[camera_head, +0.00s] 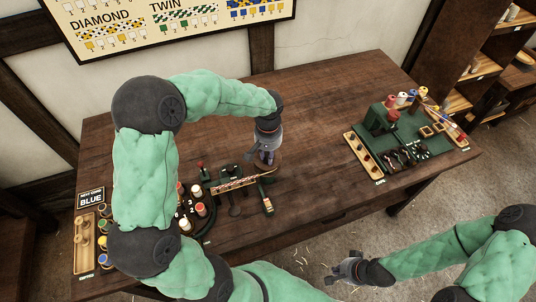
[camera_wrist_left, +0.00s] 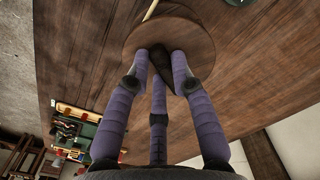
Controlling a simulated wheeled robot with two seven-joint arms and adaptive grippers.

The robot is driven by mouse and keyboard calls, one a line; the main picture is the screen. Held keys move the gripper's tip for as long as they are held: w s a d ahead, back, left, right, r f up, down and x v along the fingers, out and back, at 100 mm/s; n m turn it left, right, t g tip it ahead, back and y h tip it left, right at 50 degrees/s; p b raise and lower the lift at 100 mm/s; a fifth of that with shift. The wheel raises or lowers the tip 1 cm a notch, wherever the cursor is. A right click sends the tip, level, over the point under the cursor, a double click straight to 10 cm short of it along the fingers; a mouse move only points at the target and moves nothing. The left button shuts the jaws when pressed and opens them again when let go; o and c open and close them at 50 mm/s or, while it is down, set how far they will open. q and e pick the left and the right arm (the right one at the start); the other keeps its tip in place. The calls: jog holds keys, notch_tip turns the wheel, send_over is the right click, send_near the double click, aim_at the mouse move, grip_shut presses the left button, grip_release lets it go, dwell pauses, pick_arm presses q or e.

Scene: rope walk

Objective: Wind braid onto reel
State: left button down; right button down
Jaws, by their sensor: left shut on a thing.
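A round brown wooden disc, which looks like the reel (camera_head: 268,166), lies on the workbench below my left gripper (camera_head: 265,155). In the left wrist view the purple fingers of the left gripper (camera_wrist_left: 161,62) are closed around a dark piece, perhaps a crank knob, standing on the disc (camera_wrist_left: 195,38). A thin pale strand or stick (camera_wrist_left: 150,11) reaches the disc's far edge; I cannot tell if it is the braid. A pale strip with red marks (camera_head: 237,184), possibly the braid, lies left of the disc. My right gripper (camera_head: 337,269) is open and empty, off the bench's front edge.
A round black stand with numbered bobbins (camera_head: 199,209) and a small tool (camera_head: 266,198) lie near the disc. A sign reads BLUE (camera_head: 91,199). The bench between disc and mat is clear.

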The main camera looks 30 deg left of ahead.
pick_arm(q)
jog(key=c, duration=1.1)
grip_release()
jog(key=shift+o, duration=0.2)
jog(key=shift+r, duration=0.1)
notch_tip(320, 180, up, 12)
